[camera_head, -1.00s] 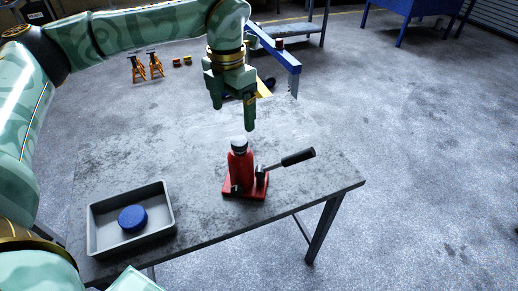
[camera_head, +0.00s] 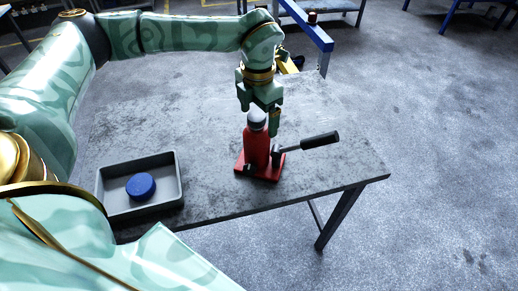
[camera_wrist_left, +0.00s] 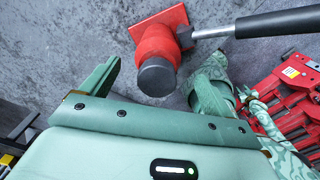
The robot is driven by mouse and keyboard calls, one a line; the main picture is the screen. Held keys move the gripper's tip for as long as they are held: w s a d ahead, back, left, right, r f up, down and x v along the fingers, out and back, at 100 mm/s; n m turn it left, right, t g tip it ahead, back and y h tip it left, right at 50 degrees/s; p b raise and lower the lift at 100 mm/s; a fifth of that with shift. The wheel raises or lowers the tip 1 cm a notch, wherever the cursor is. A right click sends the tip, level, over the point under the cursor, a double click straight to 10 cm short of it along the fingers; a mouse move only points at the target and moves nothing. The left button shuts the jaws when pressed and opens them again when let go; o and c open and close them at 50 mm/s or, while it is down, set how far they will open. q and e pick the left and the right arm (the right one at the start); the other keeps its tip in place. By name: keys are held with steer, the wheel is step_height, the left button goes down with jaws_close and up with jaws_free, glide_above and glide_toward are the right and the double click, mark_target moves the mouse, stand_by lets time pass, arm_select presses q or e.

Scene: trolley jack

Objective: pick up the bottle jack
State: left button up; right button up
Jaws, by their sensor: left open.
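The red bottle jack (camera_head: 257,150) stands upright on the grey table (camera_head: 215,130), with a pale-looking cap and a black-gripped handle (camera_head: 320,140) pointing right. In the left wrist view the jack (camera_wrist_left: 157,45) shows from above, its round cap dark, between the two fingers. My left gripper (camera_head: 259,118) is open, pointing down at the top of the jack. One finger shows on each side of the cap, and the jaws are not closed on it. In the left wrist view the gripper (camera_wrist_left: 162,75) holds nothing. I cannot tell whether a finger touches the jack. My right gripper is not seen.
A grey tray (camera_head: 178,190) with a blue round object (camera_head: 141,186) inside stands left of the jack. The table's front edge is close to the jack. A blue-topped frame (camera_head: 306,24) stands behind the table. Red equipment (camera_wrist_left: 290,90) shows at right in the wrist view.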

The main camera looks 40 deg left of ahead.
mark_target(260, 148)
arm_select(q)
steer(key=f+b, duration=0.1)
steer(key=f, duration=0.3)
steer(key=shift+a, duration=0.2)
jaws_close()
steer(key=shift+r, duration=0.15)
